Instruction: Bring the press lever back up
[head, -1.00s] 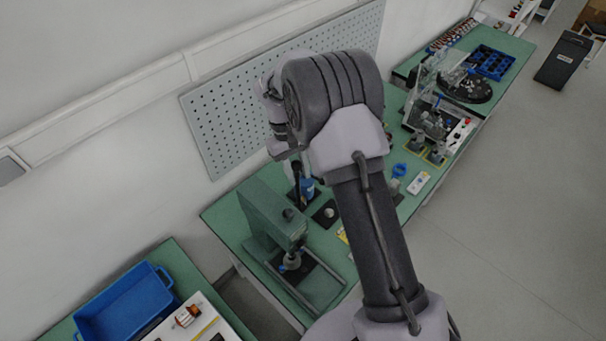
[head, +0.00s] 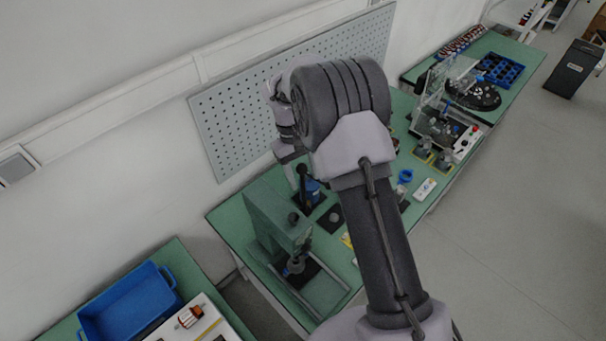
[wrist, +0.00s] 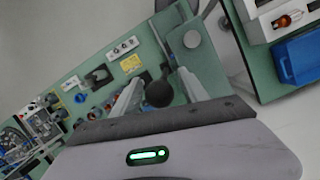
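The green press (head: 268,222) stands on the green table, and its body also shows in the wrist view (wrist: 203,62). Its lever ends in a round black knob (head: 302,169); the lever looks roughly upright in the head view. In the wrist view the dark knob (wrist: 158,94) sits between the two pale fingers of my gripper (wrist: 159,76). The fingers are open, with a visible gap on each side of the knob. In the head view my gripper is largely hidden behind my own arm, just above and left of the knob.
A blue bottle-like item (head: 314,191) stands close behind the lever. A grey pegboard (head: 235,120) rises at the table's back. A blue crate (head: 128,305) lies on the separate front-left table. Other fixtures (head: 437,130) stand farther along the bench.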

